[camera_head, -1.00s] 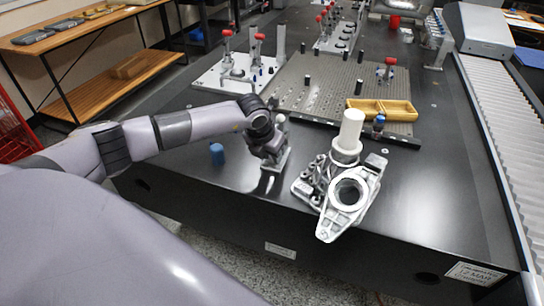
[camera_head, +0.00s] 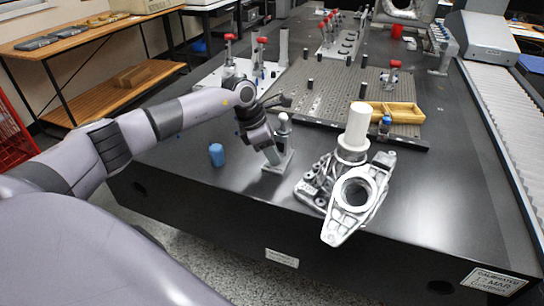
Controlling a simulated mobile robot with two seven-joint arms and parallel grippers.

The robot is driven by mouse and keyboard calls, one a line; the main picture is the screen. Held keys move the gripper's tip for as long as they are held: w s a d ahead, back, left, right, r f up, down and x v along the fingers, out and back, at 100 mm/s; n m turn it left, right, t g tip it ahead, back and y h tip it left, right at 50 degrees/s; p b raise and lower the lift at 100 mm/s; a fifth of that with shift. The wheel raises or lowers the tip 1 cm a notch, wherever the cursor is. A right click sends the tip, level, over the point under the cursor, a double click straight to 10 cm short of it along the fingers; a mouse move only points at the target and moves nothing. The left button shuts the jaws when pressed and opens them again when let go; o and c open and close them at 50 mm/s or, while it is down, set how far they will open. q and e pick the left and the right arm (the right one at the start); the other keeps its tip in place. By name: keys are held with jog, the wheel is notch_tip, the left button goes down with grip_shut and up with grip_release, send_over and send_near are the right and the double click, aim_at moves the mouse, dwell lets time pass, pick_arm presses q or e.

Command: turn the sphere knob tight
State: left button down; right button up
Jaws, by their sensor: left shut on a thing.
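A small metal stand (camera_head: 284,142) with a pale ball on top stands upright near the front edge of the dark table. My left gripper (camera_head: 273,157) reaches down to the left side of this stand, low on its post. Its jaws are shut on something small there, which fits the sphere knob. The fingers and wrist hide the knob, so how tight it sits cannot be seen. My right gripper is not in view.
A cast metal part (camera_head: 351,212) with a white cylinder (camera_head: 357,127) lies to the right. Bare table lies between stand and casting.

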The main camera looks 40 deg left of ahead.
pick_arm(q)
jog(key=shift+w+m, duration=0.1)
jog(key=shift+m, duration=0.5)
jog(key=c, duration=0.9)
grip_release()
jog(key=shift+r, duration=0.1)
